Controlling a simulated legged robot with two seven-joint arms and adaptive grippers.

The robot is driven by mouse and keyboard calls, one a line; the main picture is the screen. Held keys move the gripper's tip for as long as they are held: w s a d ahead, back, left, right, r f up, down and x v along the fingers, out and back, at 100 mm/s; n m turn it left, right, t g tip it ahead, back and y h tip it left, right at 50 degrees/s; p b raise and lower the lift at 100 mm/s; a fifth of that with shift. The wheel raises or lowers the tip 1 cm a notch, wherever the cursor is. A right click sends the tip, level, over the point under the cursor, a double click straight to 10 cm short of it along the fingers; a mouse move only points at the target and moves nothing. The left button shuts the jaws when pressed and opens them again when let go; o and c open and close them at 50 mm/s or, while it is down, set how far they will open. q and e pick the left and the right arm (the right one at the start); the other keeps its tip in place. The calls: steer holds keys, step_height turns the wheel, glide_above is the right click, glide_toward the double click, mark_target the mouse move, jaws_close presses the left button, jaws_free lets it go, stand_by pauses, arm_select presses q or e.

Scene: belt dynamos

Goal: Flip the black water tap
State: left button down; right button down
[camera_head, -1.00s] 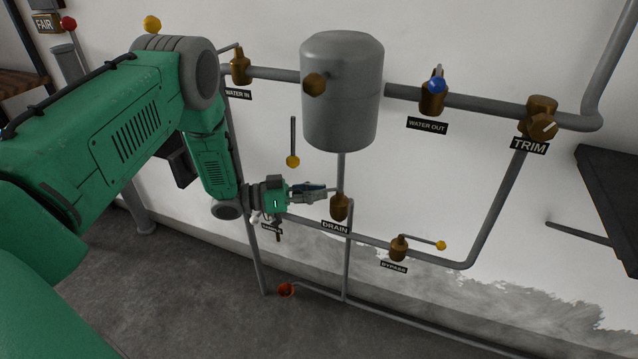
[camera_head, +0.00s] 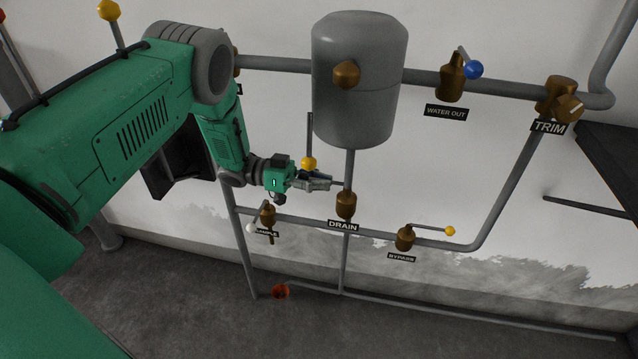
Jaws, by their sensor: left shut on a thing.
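No tap with a clearly black handle shows. The brass drain tap (camera_head: 346,206) sits on the vertical pipe under the grey tank, above its DRAIN label (camera_head: 343,226). My left gripper (camera_head: 330,184) is just above and left of this tap, in front of the pipe. Its jaws are shut on a small part that looks like the drain tap's handle; the fingers hide most of it, so its colour cannot be told. My right gripper is not in view.
A lever with a yellow knob (camera_head: 309,163) hangs just above my gripper. The sample tap (camera_head: 267,215) is at lower left, the bypass tap (camera_head: 405,238) at lower right. The grey tank (camera_head: 360,85) and blue-knobbed water-out tap (camera_head: 451,80) are above. My left arm covers the water-in tap.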

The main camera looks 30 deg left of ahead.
arm_select(q)
steer(key=shift+w+d+r, duration=0.2)
steer(key=shift+d, duration=0.05)
steer(key=c, duration=1.7)
jaws_free()
steer(key=shift+c, duration=0.2)
steer(key=shift+o, duration=0.3)
steer(key=shift+w+d+f, duration=0.1)
steer(key=shift+w+d, duration=0.05)
